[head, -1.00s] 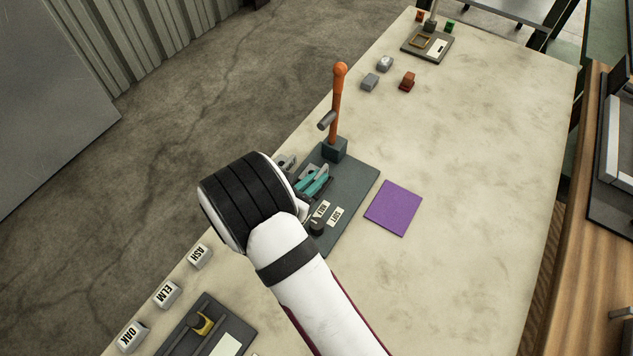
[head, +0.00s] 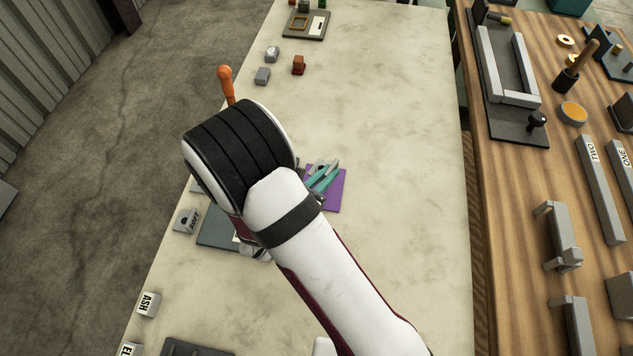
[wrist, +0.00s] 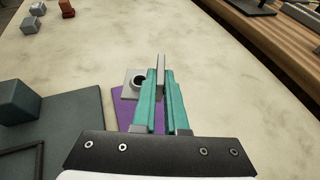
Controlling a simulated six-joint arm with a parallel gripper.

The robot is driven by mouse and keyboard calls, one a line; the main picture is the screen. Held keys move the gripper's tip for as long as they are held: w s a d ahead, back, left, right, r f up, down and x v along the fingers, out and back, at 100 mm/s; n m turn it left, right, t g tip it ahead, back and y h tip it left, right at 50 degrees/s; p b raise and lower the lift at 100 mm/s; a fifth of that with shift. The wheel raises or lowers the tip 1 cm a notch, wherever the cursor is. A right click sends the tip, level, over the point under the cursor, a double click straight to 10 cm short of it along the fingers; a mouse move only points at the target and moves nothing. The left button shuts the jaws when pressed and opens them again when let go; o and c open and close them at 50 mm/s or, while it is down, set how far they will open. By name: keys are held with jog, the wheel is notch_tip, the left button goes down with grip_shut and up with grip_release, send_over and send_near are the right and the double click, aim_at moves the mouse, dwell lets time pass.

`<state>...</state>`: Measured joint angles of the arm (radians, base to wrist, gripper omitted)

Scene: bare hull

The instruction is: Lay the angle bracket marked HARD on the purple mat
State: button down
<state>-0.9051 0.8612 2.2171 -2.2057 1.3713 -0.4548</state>
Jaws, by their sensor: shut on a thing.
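My gripper (head: 324,174) is over the purple mat (head: 336,197) in the head view, its teal fingers partly hidden by my arm. In the wrist view my gripper (wrist: 160,78) is shut on a grey angle bracket (wrist: 131,87). One bracket leg stands between the fingers; the other, with a round dark-centred hole, sticks out to the left. No marking shows on it. The purple mat (wrist: 123,106) shows below and left of the fingers. I cannot tell whether the bracket touches the mat. Another grey piece (head: 186,220) with a label, seemingly SOFT, is at the table's left side.
The dark fixture board (head: 215,232) is left of the mat, partly behind my arm. An orange-topped lever (head: 225,84) stands beyond my wrist. Small grey and red blocks (head: 298,66) lie farther back. The table right of the mat is clear.

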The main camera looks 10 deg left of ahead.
notch_tip(320, 180, down, 6)
jog(key=shift+f, duration=0.1)
jog(key=c, duration=0.9)
grip_release()
jog(key=shift+f, duration=0.15)
jog(key=shift+c, duration=0.2)
